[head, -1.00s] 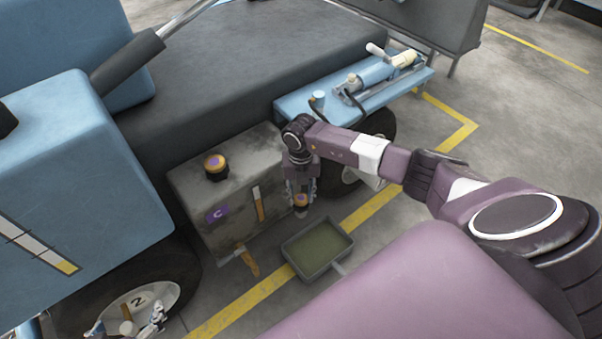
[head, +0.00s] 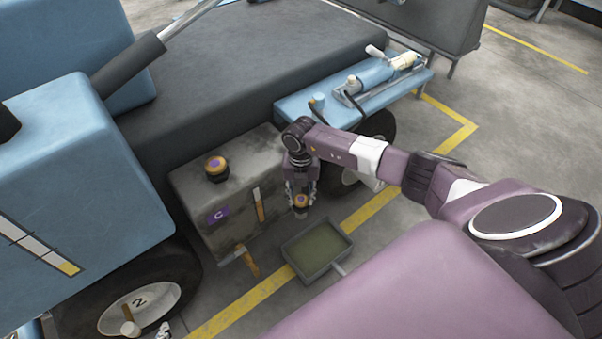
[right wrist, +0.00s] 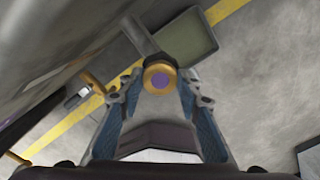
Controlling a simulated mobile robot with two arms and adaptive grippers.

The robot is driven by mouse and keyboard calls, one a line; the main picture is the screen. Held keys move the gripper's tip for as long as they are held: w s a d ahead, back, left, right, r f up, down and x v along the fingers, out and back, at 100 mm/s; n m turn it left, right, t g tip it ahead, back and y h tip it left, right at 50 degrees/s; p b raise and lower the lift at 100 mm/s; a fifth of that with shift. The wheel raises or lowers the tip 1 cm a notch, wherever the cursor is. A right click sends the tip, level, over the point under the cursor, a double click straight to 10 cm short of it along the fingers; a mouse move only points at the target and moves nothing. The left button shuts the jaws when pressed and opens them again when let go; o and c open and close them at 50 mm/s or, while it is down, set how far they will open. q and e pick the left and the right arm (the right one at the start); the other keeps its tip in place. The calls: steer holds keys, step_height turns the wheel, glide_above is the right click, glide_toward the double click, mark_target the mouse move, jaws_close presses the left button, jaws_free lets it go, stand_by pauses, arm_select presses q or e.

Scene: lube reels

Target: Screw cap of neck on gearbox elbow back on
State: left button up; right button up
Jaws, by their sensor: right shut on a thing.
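The grey gearbox (head: 232,180) carries a purple C label. My right gripper (head: 301,203) points down beside its right side. It is shut on an orange cap with a purple centre (head: 301,200). In the right wrist view the cap (right wrist: 159,78) sits upright between the fingertips, above a dark ring. A grey pipe-like piece (right wrist: 139,36) reaches to it from the gearbox side. I cannot tell whether the cap is seated on the neck.
A similar orange cap (head: 215,166) stands on a black neck on the gearbox top. An orange handle (head: 248,261) sticks out low in front. A drip tray (head: 341,254) lies on the floor below my right gripper. A wheel (head: 140,300) is at lower left, a blue shelf (head: 300,105) behind.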

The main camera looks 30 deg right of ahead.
steer(key=shift+m, duration=0.5)
steer(key=shift+m+p, duration=0.3)
steer(key=shift+p, duration=0.15)
steer(key=shift+m, duration=0.3)
steer(key=shift+r+m+p, duration=0.15)
steer(key=shift+m+p, duration=0.25)
steer(key=shift+p, duration=0.25)
arm_select(q)
steer(key=s+a+g, duration=0.2)
steer(key=s+g, duration=0.1)
steer(key=s, duration=0.4)
steer(key=shift+s+a+f+y+p, duration=0.2)
steer(key=shift+f+y+p, duration=0.1)
steer(key=shift+y, duration=0.1)
arm_select(e)
steer(key=shift+f+m, duration=0.2)
steer(key=shift+m, duration=0.7)
arm_select(q)
steer(key=shift+r, duration=0.1)
